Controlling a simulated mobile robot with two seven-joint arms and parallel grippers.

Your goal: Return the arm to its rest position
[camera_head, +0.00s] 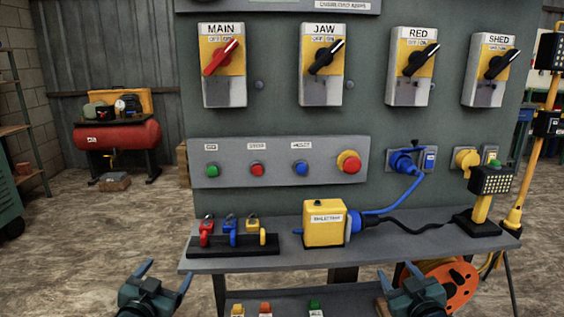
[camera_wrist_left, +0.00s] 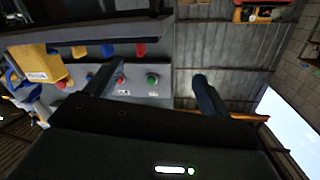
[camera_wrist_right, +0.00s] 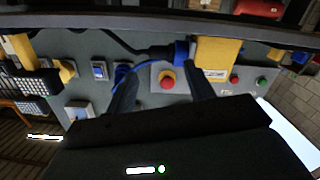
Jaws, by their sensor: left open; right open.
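My left gripper (camera_head: 163,277) is open and empty, low in front of the bench at the left in the head view. Its two fingers stand apart in the left wrist view (camera_wrist_left: 155,85), with nothing between them. My right gripper (camera_head: 398,277) is open and empty, low in front of the bench at the right. Its spread fingers also show in the right wrist view (camera_wrist_right: 160,92). Neither gripper touches the bench (camera_head: 280,262) or anything on it, as far as I can see.
The panel carries MAIN (camera_head: 222,62), JAW (camera_head: 325,62), RED (camera_head: 414,65) and SHED (camera_head: 491,68) switches. A yellow box (camera_head: 324,226) with a blue plug and a padlock rack (camera_head: 236,245) stand on the bench. An orange cable reel (camera_head: 455,287) sits near my right gripper.

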